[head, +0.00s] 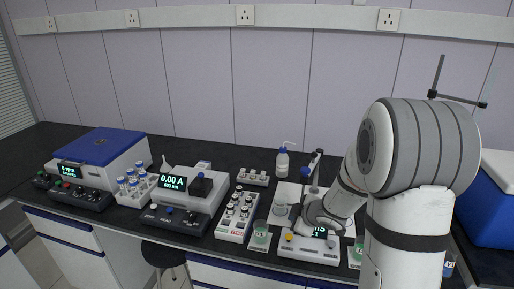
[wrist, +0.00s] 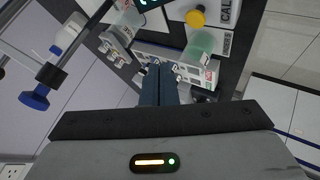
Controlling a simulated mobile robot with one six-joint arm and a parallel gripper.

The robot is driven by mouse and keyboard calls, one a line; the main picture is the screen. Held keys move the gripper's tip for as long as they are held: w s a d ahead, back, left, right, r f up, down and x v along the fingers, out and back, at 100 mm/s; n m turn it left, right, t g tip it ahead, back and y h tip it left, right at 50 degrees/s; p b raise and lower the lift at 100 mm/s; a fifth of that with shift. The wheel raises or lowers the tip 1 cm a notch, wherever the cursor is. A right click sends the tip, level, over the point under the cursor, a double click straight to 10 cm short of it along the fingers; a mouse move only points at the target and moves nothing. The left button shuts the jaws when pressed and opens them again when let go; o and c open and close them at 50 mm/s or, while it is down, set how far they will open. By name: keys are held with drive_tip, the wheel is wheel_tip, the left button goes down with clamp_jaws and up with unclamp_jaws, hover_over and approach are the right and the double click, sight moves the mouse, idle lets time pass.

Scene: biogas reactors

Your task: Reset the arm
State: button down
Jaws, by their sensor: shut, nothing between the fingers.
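My arm stands at the right of the head view and bends down toward the bench. My gripper is at the bottom of the wrist view, its two dark fingers (wrist: 160,84) closed together with nothing between them. In the head view the fingers are hidden behind my own arm links. The fingers point over the bench toward a white rack of small bottles and a jar.
The dark bench (head: 230,160) carries a blue-lidded centrifuge (head: 100,147), a photometer reading 0.00 A (head: 185,195), a bottle rack (head: 238,213), a greenish jar (head: 261,233) and a wash bottle (head: 283,161). A stand clamp with a blue knob (wrist: 35,97) is close at left in the wrist view.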

drive_tip(key=s+d+r+m+g+h, duration=0.1)
drive_tip(key=s+d+r+m+h, duration=0.45)
drive_tip(key=s+r+m, duration=0.45)
drive_tip(key=s+a+r+m+g+y, duration=0.1)
drive_tip(key=s+a+g, duration=0.1)
drive_tip(key=s, duration=0.7)
drive_tip(key=s+a+r+m+g+y, duration=0.1)
drive_tip(key=s+a, duration=0.3)
drive_tip(key=s, duration=0.4)
drive_tip(key=shift+s+a+r+m+g, duration=0.4)
drive_tip(key=shift+r+m+g, duration=0.15)
drive_tip(key=shift+m+g, duration=0.15)
drive_tip(key=c, duration=2.2)
unclamp_jaws()
